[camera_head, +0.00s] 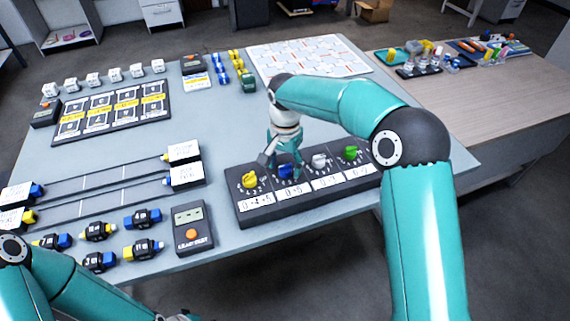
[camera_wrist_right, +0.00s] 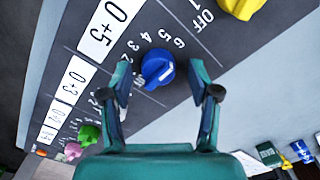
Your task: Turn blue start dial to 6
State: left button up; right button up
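The blue start dial (camera_head: 285,172) is second from left on the black dial panel (camera_head: 262,214). My right gripper (camera_head: 284,165) is over the dial. In the wrist view its open fingers (camera_wrist_right: 160,70) stand either side of the dial, with gaps showing. Only a sliver of my left gripper (camera_head: 177,317) shows at the bottom edge.
A yellow dial (camera_head: 249,181) is left of the blue one; white (camera_head: 319,160) and green (camera_head: 351,152) dials are to the right. A black device with an orange button (camera_head: 192,234) stands left of the panel. Several small connectors lie farther left.

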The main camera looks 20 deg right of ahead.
aim_at(285, 165)
notch_tip(285, 165, up, 12)
dwell(0.7)
jog(key=shift+s+f, duration=0.1)
jog(key=shift+f, duration=0.05)
